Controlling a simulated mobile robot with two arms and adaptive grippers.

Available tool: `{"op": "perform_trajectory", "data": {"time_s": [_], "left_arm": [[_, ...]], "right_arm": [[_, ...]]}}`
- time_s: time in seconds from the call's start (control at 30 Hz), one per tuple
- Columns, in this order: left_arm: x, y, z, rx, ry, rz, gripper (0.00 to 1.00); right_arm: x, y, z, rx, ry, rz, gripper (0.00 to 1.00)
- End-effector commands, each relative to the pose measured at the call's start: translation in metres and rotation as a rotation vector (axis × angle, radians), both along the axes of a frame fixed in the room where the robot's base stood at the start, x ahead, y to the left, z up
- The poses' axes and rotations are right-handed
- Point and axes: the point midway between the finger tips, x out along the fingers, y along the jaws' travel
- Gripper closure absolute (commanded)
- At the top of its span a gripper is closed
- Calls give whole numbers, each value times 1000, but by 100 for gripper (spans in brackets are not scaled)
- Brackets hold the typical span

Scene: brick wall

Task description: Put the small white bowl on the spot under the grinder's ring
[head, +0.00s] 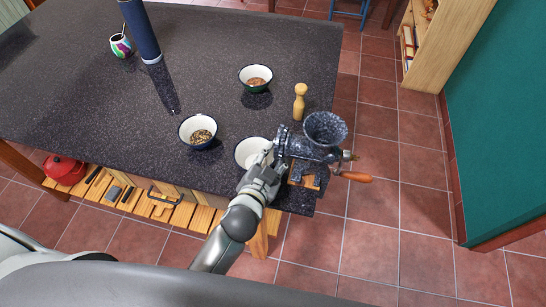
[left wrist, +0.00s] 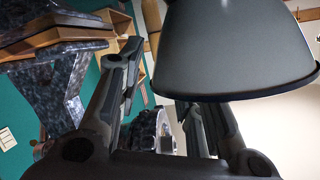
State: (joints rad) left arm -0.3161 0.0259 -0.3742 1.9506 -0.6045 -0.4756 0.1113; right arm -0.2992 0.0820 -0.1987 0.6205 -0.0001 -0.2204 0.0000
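In the head view, the small white bowl (head: 247,153) stands on the dark counter just left of the speckled grinder (head: 325,130). The grinder's ring (head: 281,140) faces the bowl. My left gripper (head: 266,160) is at the bowl's right side, between it and the grinder, and covers part of its rim. In the left wrist view, the bowl's dark outer wall (left wrist: 235,50) is close and hides part of one finger. The fingers (left wrist: 165,100) stand apart, so the gripper looks open. Contact with the rim cannot be told. The spot under the ring is hidden. My right gripper is not in view.
A bowl of dark seeds (head: 200,131) stands left of the white bowl. A bowl of brown food (head: 256,78) and a wooden mill (head: 299,102) stand farther back. The grinder's wooden-handled crank (head: 355,177) sticks out past the counter's right edge.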

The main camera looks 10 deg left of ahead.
Motion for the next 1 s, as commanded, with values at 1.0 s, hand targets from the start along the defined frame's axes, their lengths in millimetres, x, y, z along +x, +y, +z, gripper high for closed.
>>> {"op": "perform_trajectory", "data": {"time_s": [1.0], "left_arm": [[-112,13,41,1,0,-1,67]], "right_arm": [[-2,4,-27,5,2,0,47]]}}
